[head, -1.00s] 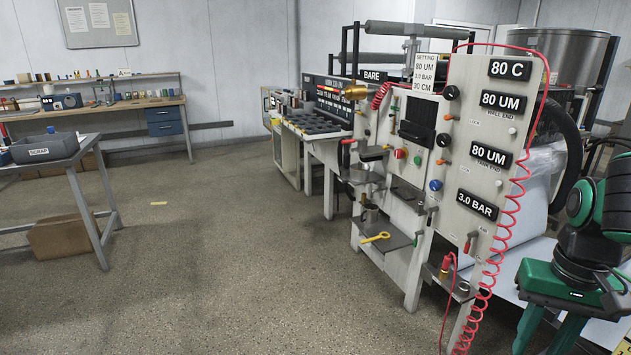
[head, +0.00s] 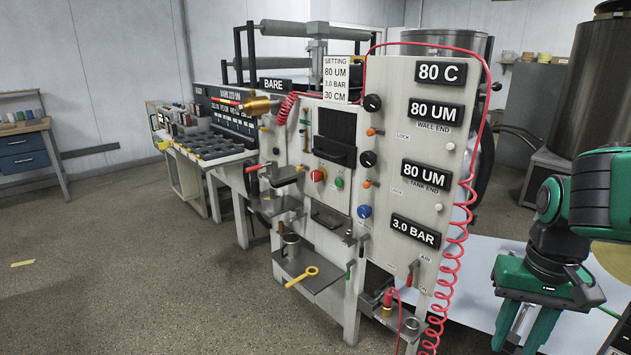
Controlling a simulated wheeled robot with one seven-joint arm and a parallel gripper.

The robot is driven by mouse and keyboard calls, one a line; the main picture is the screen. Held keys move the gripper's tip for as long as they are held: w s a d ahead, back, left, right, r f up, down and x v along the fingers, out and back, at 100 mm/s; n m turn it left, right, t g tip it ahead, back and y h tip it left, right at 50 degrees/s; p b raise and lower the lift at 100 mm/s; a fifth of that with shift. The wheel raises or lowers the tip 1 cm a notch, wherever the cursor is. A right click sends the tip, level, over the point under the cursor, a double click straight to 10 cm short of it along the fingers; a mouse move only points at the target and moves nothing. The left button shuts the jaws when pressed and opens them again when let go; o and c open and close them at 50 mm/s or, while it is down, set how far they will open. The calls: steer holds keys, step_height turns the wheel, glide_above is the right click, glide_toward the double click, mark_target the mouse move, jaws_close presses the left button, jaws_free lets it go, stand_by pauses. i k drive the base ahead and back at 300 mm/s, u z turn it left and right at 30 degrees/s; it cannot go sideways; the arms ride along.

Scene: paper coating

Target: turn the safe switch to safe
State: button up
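No switch with a readable "safe" label shows in the head view, so I cannot tell which control is the safe switch. The coating machine's pale panel (head: 400,130) bears black knobs, one upper (head: 372,103) and one lower (head: 367,159). A red button (head: 318,175), a green button (head: 339,182) and a blue knob (head: 364,211) sit on its left part. A small lever (head: 413,272) is beside the "AIR" and "ON" marks at lower right. My green and black arm shows at the right edge, apart from the panel.
A coiled red hose (head: 460,240) hangs down the panel's right side. A large metal tank (head: 605,90) stands at back right. The floor at left is open.

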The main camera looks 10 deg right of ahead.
mark_target(318, 175)
steer(key=u, duration=0.05)
steer(key=k, duration=0.6)
steer(key=u, duration=0.4)
steer(key=i, duration=1.5)
steer(key=z, duration=0.1)
